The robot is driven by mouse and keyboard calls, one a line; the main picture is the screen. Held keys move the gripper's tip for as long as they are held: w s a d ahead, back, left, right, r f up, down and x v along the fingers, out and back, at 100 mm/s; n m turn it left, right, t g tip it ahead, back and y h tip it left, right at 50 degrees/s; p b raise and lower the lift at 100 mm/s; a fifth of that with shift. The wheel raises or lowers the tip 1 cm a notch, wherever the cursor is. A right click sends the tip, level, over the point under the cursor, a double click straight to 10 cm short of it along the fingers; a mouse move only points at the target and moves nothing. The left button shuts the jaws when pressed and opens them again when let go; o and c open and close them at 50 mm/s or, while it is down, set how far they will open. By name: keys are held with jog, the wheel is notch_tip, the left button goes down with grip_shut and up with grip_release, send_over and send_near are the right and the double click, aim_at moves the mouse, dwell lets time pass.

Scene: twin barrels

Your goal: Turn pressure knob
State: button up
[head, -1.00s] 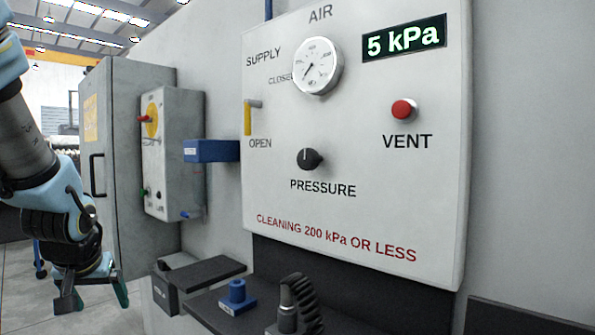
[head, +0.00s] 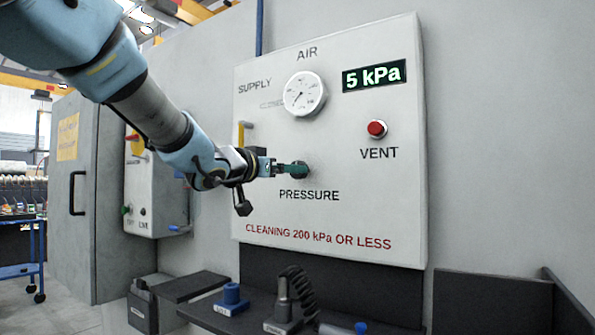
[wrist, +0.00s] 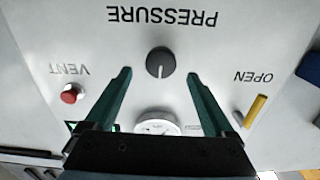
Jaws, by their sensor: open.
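The black pressure knob (wrist: 160,62) shows in the wrist view, which sees the panel upside down. It sits between and just past the tips of my gripper (wrist: 158,75), whose green fingers are apart on either side. I cannot tell whether the fingertips reach around it. In the head view my gripper (head: 303,168) covers most of the knob, above the PRESSURE label. The white air panel (head: 340,215) carries a display (head: 374,76) reading 5 kPa and a round gauge (head: 305,94).
The red VENT button (head: 377,128) is right of the knob. The yellow supply lever (head: 241,134) is left, near my wrist; it also shows in the wrist view (wrist: 256,109). Below the panel, a dark shelf (head: 395,305) holds a blue fitting (head: 231,296) and a black coiled hose (head: 297,285).

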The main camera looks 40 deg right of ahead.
aim_at(294, 175)
jog(key=p+x, duration=0.1)
jog(key=x, duration=0.5)
jog(key=shift+w+d, duration=0.1)
jog(key=shift+d, duration=0.15)
jog(key=c, duration=1.3)
jog(key=shift+f, duration=0.1)
jog(key=shift+c, duration=0.2)
